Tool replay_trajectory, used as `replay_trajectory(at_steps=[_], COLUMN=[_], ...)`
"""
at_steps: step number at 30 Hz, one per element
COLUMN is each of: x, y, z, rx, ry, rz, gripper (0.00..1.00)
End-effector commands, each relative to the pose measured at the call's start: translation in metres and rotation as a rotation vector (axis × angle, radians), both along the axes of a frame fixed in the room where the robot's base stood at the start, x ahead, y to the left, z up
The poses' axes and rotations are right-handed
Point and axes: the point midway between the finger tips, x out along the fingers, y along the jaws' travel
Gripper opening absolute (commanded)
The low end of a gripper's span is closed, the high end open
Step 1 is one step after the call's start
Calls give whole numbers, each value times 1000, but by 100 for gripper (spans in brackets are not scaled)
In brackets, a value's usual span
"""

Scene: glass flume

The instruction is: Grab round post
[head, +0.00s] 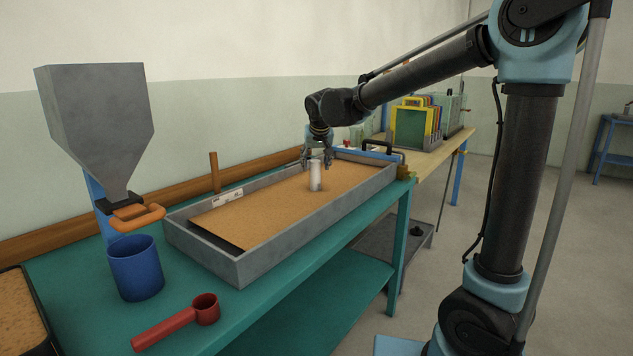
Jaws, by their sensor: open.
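The round post (315,178) is a short white cylinder standing upright on the tan sand bed (270,205) of a long grey tray (290,234). My gripper (316,163) points down directly over the post. Its fingers are open, one to each side of the post's top in the picture. I cannot tell from this view whether the fingertips reach below the post's top or touch it. The post's base and the sand around it are in plain view.
A grey hopper (97,115) with an orange handle stands at left above a blue cup (136,268). A red scoop (180,320) lies on the teal table (250,303). A brown upright stick (214,172) and a white scale (228,197) are at the tray's back wall.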

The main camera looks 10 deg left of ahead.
Motion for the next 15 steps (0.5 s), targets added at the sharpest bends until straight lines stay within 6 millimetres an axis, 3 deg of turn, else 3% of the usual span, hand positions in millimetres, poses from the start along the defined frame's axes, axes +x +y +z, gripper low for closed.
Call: replay_trajectory(at_steps=[6,15], x=[11,12], y=[4,4], z=[-18,-20], rx=[-1,0], ry=[0,0], rz=[-1,0], gripper=[55,52])
